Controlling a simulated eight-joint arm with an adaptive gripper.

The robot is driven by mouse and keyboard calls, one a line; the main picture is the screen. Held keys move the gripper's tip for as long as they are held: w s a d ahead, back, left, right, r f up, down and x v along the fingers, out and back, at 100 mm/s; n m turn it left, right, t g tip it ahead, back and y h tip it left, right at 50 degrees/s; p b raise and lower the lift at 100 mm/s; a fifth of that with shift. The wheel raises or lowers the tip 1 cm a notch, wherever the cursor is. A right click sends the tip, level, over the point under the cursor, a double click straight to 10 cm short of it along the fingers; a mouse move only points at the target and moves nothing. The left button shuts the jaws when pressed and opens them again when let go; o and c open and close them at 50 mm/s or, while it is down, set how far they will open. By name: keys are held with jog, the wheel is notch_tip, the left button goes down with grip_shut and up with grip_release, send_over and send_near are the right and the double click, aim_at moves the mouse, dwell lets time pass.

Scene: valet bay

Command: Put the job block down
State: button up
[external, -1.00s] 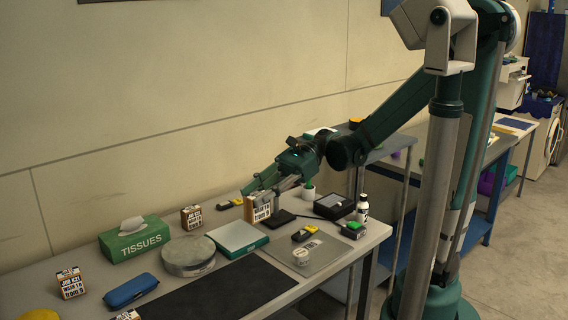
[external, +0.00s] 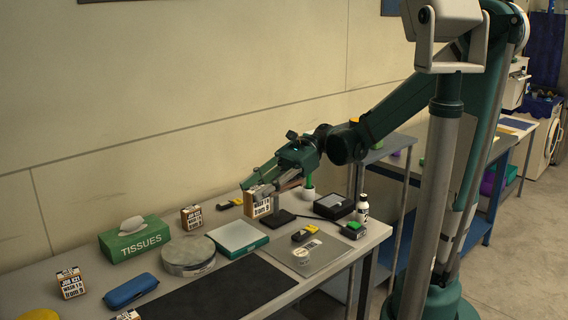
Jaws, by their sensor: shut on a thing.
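My gripper (external: 254,189) reaches in from the right over the far part of the bench and is shut on a job block (external: 260,207). The block is white with dark print and tan sides, and it looks roughly upright. The fingers cover its top. Whether its underside touches the bench or hangs just above it cannot be told from this view. Similar printed blocks stand on the bench: one right of the tissue box (external: 191,217), one at the far left (external: 70,283), and one cut off by the bottom edge (external: 128,315).
A teal-edged white box (external: 238,237), a round grey tin (external: 188,254) and a black flat item (external: 281,219) lie near the held block. A green tissue box (external: 135,240), blue case (external: 131,290), dark mat (external: 215,296), grey sheet (external: 325,249), black box (external: 334,206) and bottle (external: 363,208) crowd the bench.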

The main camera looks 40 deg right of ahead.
aim_at(257, 188)
notch_tip(257, 188, up, 13)
jog(key=w+d+r+m+t+h+p, duration=0.2)
jog(key=w+d+m+t+p, duration=0.25)
jog(key=w+d, duration=1.05)
jog(key=w+d+r+m+t+h+p, duration=0.15)
jog(key=w+d+m+t+p, duration=0.3)
jog(key=w+d, duration=1.05)
jog(key=d+f+m+t+h+p, duration=0.1)
jog(key=d+m+t+h+p, duration=0.4)
jog(key=d, duration=3)
jog(key=s+d+f+m+h+p, duration=0.1)
jog(key=s+d+m+h, duration=0.15)
jog(key=d, duration=0.95)
jog(key=s+d+f+m+h+p, duration=0.15)
jog(key=s+d+h, duration=0.25)
jog(key=d, duration=0.8)
jog(key=shift+t, duration=0.3)
jog(key=shift+d+f, duration=0.25)
jog(key=shift+f, duration=1)
jog(key=shift+d+f, duration=0.25)
jog(key=shift+f, duration=0.95)
jog(key=shift+f, duration=0.1)
